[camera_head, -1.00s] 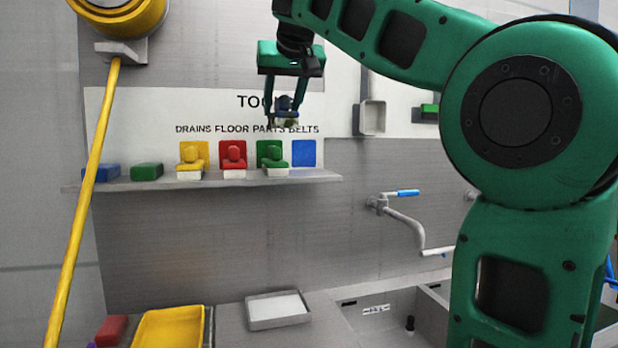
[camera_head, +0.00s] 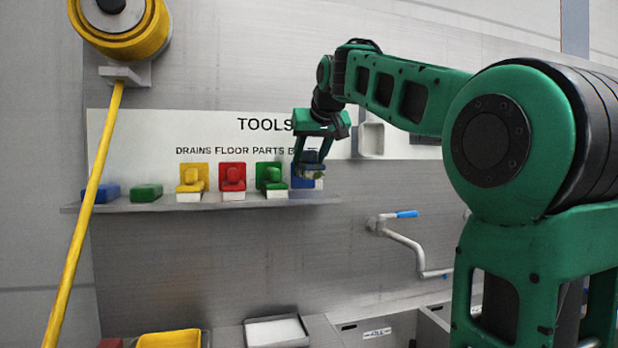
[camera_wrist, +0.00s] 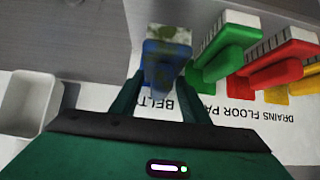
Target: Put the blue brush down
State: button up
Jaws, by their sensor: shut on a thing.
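Green (camera_head: 269,177), red (camera_head: 232,178) and yellow (camera_head: 192,179) brushes stand on the shelf to the left, the green one closest. Blue (camera_head: 104,192) and green (camera_head: 147,192) blocks lie further left. A grey wall holder (camera_head: 371,139) is to the right. A tap (camera_head: 400,226) is lower right.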

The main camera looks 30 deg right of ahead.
aim_at(311, 171)
jog(key=shift+d+f, duration=0.35)
jog(key=shift+f, duration=1.8)
jog(key=shift+f, duration=0.15)
jog(key=o, duration=1.4)
jog(key=shift+r, duration=0.25)
jog(key=v, duration=1.1)
jog(key=shift+s+r, duration=0.2)
jog(key=shift+s, duration=0.1)
